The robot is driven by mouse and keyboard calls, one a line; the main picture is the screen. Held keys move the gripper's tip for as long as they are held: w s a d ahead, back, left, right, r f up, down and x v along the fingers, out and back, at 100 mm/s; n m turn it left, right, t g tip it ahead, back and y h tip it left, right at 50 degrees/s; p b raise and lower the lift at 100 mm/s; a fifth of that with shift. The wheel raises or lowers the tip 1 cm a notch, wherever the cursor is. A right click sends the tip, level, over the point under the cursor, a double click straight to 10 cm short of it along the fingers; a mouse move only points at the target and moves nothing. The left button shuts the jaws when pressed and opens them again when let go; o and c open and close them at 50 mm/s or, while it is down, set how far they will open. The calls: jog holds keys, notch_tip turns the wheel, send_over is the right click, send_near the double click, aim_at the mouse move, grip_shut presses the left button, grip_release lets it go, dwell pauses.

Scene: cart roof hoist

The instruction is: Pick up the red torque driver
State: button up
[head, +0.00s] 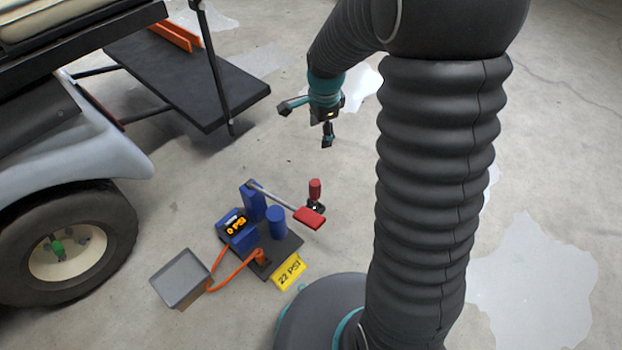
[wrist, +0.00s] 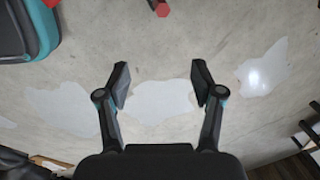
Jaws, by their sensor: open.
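The red torque driver (head: 315,189) looks upright in the head view, with a dark lower part just behind the red lever pad. I cannot tell what its lower end rests on. At the top edge of the wrist view, a red hexagonal end with a dark part beside it looks like the driver (wrist: 162,10), partly cut off. My gripper (head: 308,123) is above the floor, up the picture from the driver and apart from it. In the wrist view my gripper (wrist: 160,84) has its fingers spread, with only bare floor between them.
A blue foot pump (head: 277,222) with a red-padded lever (head: 309,217) stands close to the driver. A yellow 22 PSI tag (head: 289,272) and a grey tray (head: 181,279) are nearby. A cart wheel (head: 68,245) and black platform (head: 185,80) are at left.

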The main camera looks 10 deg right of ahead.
aim_at(316, 182)
jog(key=w+f+m+b, duration=0.1)
jog(key=f+m, duration=0.1)
jog(key=f, duration=0.6)
jog(key=w+f+m+g, duration=0.1)
jog(key=w+f+m, duration=0.1)
jog(key=f, duration=0.7)
jog(key=w+f+m+b, duration=0.1)
jog(key=w+f+m, duration=0.1)
jog(key=f, duration=0.7)
jog(key=shift+m+g+b, duration=0.3)
jog(key=shift+b, duration=0.05)
jog(key=shift+a+f+b, duration=0.15)
jog(key=shift+f+b, duration=0.25)
jog(key=shift+f, duration=2.7)
grip_shut()
